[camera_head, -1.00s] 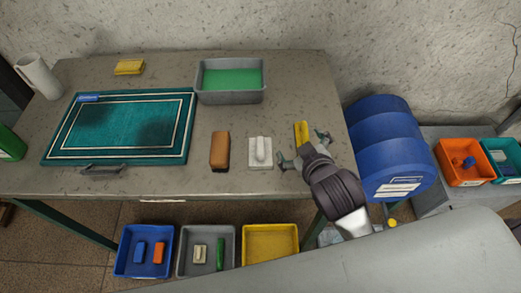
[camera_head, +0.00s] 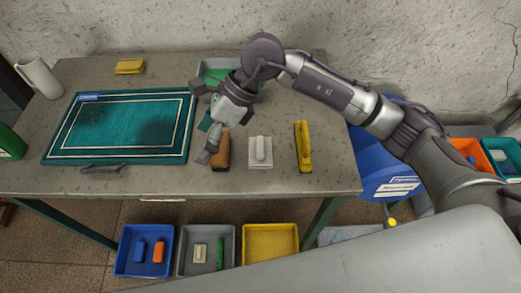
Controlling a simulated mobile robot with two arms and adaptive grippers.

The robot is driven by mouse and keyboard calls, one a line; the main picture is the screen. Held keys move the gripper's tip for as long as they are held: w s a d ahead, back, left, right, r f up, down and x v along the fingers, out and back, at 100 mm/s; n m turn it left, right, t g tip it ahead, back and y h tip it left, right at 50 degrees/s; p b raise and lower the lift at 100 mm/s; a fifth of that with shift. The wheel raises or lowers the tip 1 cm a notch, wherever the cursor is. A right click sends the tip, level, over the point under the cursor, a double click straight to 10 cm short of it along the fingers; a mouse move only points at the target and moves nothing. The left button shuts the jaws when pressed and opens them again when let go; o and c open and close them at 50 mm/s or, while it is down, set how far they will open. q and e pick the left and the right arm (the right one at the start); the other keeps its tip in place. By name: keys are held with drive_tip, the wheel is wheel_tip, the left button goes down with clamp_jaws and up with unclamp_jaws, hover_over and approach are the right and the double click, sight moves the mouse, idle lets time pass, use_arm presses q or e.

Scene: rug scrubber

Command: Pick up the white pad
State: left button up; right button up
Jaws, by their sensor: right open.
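The white pad (camera_head: 260,152), a pale block with a raised grip on top, lies on the table right of a brown brush block (camera_head: 220,158). My right gripper (camera_head: 207,133) is above the table at the left of the white pad, over the brown block and partly covering it. Its fingers are apart and hold nothing. It does not touch the white pad, which shows fully. My left gripper is not in view.
A yellow-handled tool (camera_head: 303,146) lies right of the pad. The grey basin of green liquid (camera_head: 215,68) is partly hidden behind my arm. A teal rug (camera_head: 120,127) covers the table's left. A blue barrel (camera_head: 372,165) stands right of the table (camera_head: 180,185).

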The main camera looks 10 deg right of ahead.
drive_tip(key=w+d+t+h, duration=0.1)
drive_tip(key=w+d+h, duration=0.25)
drive_tip(key=d, duration=0.35)
drive_tip(key=w+d+t+h, duration=0.1)
drive_tip(key=w+d+h, duration=0.25)
drive_tip(key=d, duration=0.35)
drive_tip(key=h+p, duration=0.1)
drive_tip(key=p, duration=0.1)
hover_over(261, 145)
drive_tip(key=f, duration=0.8)
drive_tip(key=shift+w+d+f, duration=0.1)
drive_tip(key=shift+w+d, duration=0.05)
drive_tip(key=shift+d, duration=0.25)
drive_tip(key=shift+f, duration=0.25)
drive_tip(key=f, duration=0.1)
drive_tip(key=f+p, duration=0.1)
drive_tip(key=f, duration=0.1)
drive_tip(key=f+p, duration=0.1)
drive_tip(key=shift+s+a+f, duration=0.2)
drive_tip(key=shift+a+f, duration=0.2)
drive_tip(key=shift+f, duration=0.3)
drive_tip(key=c, duration=1.2)
